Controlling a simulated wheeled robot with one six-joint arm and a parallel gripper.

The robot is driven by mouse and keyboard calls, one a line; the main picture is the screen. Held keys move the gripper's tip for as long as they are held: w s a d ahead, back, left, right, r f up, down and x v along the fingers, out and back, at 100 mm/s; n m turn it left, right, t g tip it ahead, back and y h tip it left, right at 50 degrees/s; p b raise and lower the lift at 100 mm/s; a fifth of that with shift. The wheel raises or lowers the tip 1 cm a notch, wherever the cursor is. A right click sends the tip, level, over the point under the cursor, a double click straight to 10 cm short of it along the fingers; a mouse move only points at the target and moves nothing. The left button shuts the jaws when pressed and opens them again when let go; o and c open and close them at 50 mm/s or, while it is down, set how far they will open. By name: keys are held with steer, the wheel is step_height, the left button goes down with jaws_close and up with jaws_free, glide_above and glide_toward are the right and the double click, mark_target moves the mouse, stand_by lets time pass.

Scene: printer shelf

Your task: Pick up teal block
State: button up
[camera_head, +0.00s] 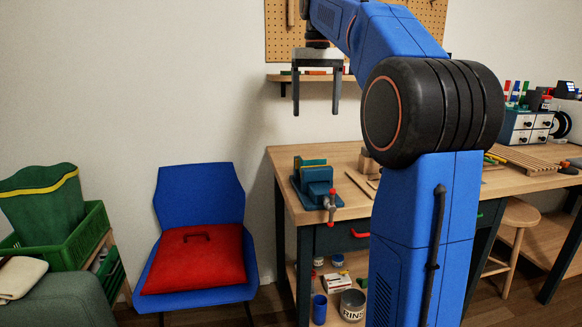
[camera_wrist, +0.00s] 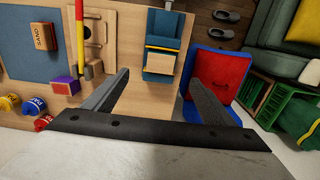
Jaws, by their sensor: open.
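A teal vise-like body (camera_head: 318,178) with yellow edges and a red-tipped handle sits on the left end of the wooden workbench. In the wrist view, a teal body (camera_wrist: 165,25) with a yellow strip shows at the top centre, a light wood-coloured face (camera_wrist: 160,64) below it. I cannot make out a separate teal block apart from this body. My gripper (camera_head: 316,110) is open and empty, fingers down, well above the bench's left end. Its spread fingers also show in the wrist view (camera_wrist: 158,78), the teal body beyond the gap between them.
The workbench (camera_head: 285,158) has a wall shelf (camera_head: 284,78) behind it, close to my gripper. A blue chair (camera_head: 199,191) with a red cushion (camera_head: 196,262) stands left. In the wrist view, a SAND block (camera_wrist: 43,36) and purple box (camera_wrist: 64,86) lie left.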

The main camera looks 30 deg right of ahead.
mark_target(312, 156)
step_height(312, 156, down, 12)
steer(key=shift+r, duration=0.25)
steer(key=shift+w+f, duration=0.15)
steer(key=shift+f, duration=0.8)
steer(key=shift+w+f, duration=0.2)
steer(key=shift+f, duration=0.75)
steer(key=shift+w+f, duration=0.15)
steer(key=shift+f, duration=0.8)
steer(key=c, duration=1.2)
